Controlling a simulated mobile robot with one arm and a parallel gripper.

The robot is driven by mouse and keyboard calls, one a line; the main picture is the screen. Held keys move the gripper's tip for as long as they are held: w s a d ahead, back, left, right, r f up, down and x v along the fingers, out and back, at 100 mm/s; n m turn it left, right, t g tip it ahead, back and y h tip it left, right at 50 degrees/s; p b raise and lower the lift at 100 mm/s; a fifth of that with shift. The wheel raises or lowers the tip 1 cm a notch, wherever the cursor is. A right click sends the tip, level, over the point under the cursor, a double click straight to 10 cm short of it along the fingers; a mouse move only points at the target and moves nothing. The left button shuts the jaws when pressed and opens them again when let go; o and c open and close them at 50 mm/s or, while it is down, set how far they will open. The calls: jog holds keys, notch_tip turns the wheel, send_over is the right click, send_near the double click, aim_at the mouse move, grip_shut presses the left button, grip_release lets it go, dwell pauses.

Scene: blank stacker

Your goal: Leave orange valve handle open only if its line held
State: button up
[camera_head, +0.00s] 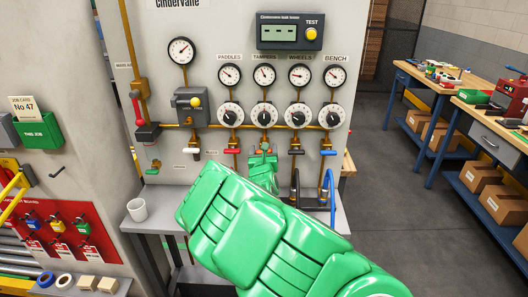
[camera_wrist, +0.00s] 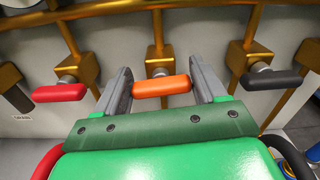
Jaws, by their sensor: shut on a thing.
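The orange valve handle (camera_wrist: 163,87) lies level across its brass pipe in the wrist view, between the two grey fingers of my gripper (camera_wrist: 163,80). My gripper is shut on it, one finger at each end. In the head view my green gripper (camera_head: 264,152) covers most of that handle, below the TAMPERS gauge (camera_head: 264,75) and its dial (camera_head: 264,115). The leak tester (camera_head: 289,31) has a small display, too small to read for certain, and a yellow TEST button (camera_head: 311,34).
Beside it are a red handle (camera_wrist: 59,92), a black handle (camera_wrist: 273,82) and, in the head view, a blue handle (camera_head: 328,153). Blue and black hoses (camera_head: 329,192) are at right. A green job box (camera_head: 39,131) hangs further left.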

jog(key=n, duration=0.4)
jog(key=shift+a, duration=0.1)
jog(key=n, duration=0.4)
jog(key=shift+a+n, duration=0.1)
jog(key=shift+n, duration=0.2)
jog(key=n, duration=0.4)
jog(key=shift+a+f+n, duration=0.1)
jog(key=shift+f+n, duration=0.05)
jog(key=shift+n, duration=0.15)
jog(key=shift+f+n, duration=0.1)
jog(key=shift+n, duration=1.7)
jog(key=o, duration=1)
jog(key=shift+c, duration=0.2)
jog(key=shift+s+f, duration=0.1)
jog(key=shift+s, duration=0.05)
